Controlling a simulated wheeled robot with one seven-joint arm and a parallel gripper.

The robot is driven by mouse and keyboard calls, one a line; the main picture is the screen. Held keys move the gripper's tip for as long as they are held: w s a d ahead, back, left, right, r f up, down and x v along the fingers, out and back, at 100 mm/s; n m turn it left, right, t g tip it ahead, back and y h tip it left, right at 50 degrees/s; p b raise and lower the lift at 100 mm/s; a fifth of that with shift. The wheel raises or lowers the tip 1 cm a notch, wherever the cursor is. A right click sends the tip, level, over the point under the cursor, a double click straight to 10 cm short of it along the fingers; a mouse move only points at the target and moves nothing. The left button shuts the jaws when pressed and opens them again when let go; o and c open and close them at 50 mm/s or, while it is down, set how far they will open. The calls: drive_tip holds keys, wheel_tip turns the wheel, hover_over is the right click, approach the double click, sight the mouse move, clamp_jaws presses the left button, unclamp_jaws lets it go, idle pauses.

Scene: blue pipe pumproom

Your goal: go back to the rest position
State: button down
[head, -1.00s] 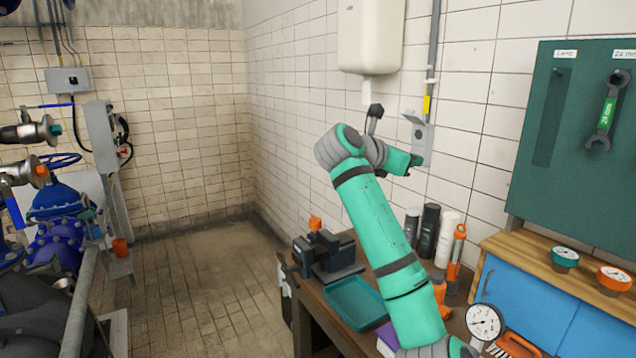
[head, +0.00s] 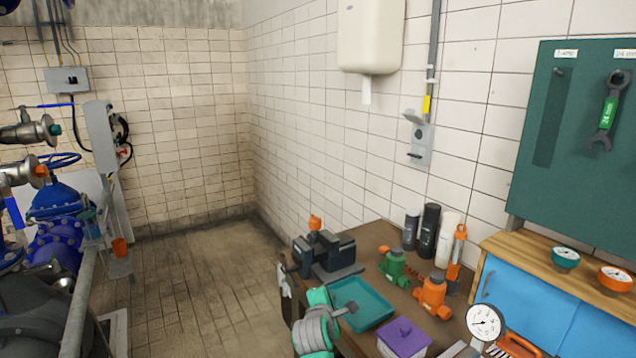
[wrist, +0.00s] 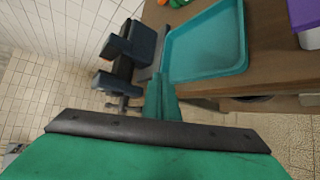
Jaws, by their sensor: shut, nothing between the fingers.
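My gripper (head: 348,309) is low at the front left corner of the workbench, beside the teal tray (head: 377,314). It is shut, with nothing seen in it. My folded arm hides part of it in the head view. In the wrist view, its narrow green end (wrist: 162,98) points toward the gap between the dark vise and the teal tray (wrist: 243,45). I cannot tell its exact clearance from the bench edge.
The workbench (head: 398,298) holds a dark vise (head: 335,252), green and orange fittings, several upright cylinders and a purple box (head: 404,335). A grey wall box (head: 419,145) has its cover raised. Blue pumps stand left. The tiled floor (head: 205,275) between is clear.

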drive_tip(key=s+a+f+m+y, duration=0.2)
drive_tip(key=s+a+f+m, duration=0.15)
drive_tip(key=s+f, duration=0.55)
drive_tip(key=s+a+f+m+y, duration=0.1)
drive_tip(key=s+a+f+m, duration=0.3)
drive_tip(key=s+f, duration=0.55)
drive_tip(key=s+a+f+m+t, duration=0.1)
drive_tip(key=s+f+m, duration=0.1)
drive_tip(key=s, duration=0.7)
drive_tip(key=s+a+f+m, duration=0.1)
drive_tip(key=s+f+m, duration=0.15)
drive_tip(key=s, duration=0.65)
drive_tip(key=s+d+r+m, duration=0.2)
drive_tip(key=s+r, duration=0.1)
drive_tip(key=s, duration=0.6)
drive_tip(key=s+d+r+m, duration=0.1)
drive_tip(key=s+r+m, duration=0.2)
drive_tip(key=s, duration=0.6)
drive_tip(key=s+d+r+m+t, duration=0.1)
drive_tip(key=s+d+r+m, duration=0.1)
drive_tip(key=s+r, duration=0.3)
drive_tip(key=s+m, duration=0.1)
drive_tip(key=s, duration=0.2)
drive_tip(key=shift+s+d, duration=0.35)
drive_tip(key=shift+s, duration=0.05)
